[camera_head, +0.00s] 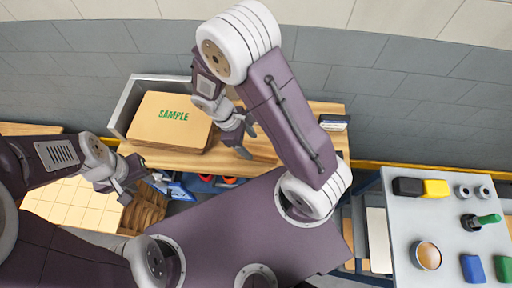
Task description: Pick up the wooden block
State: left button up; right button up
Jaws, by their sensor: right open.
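A tan block-like box (170,122) with the green word SAMPLE on top lies at the upper left of the wooden table. It is the nearest match I see for the wooden block; I cannot tell if it is wood. My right gripper (246,142) is open over the table, just right of the box and apart from it. My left gripper (128,182) is lower left of the box, in front of the table; its jaw state is unclear. My arms hide part of the table.
A grey panel (124,105) stands behind the box. The wooden table (262,157) has bare room right of it. A small dark item (334,122) sits at its right end. A grey table (397,217) at right bears several small coloured items. A tan gridded surface (82,208) is lower left.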

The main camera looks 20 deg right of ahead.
aim_at(255, 149)
jog(key=shift+s+d+f, duration=0.25)
jog(key=shift+s+f, duration=0.25)
jog(key=shift+s, duration=0.15)
jog(key=shift+w+f, duration=0.1)
jog(key=shift+f, duration=0.2)
jog(key=shift+w+d+f, duration=0.2)
jog(key=shift+w+f, duration=0.35)
jog(key=shift+f, duration=0.15)
jog(key=x, duration=0.4)
jog(key=shift+s+d+r, duration=0.1)
jog(key=shift+s+r, duration=0.05)
jog(key=shift+s, duration=0.3)
jog(key=shift+c, duration=0.6)
jog(key=shift+w, duration=0.25)
jog(key=c, duration=1)
grip_shut()
pick_arm(q)
jog(key=shift+w+r, duration=0.2)
pick_arm(e)
jog(key=shift+s, duration=0.1)
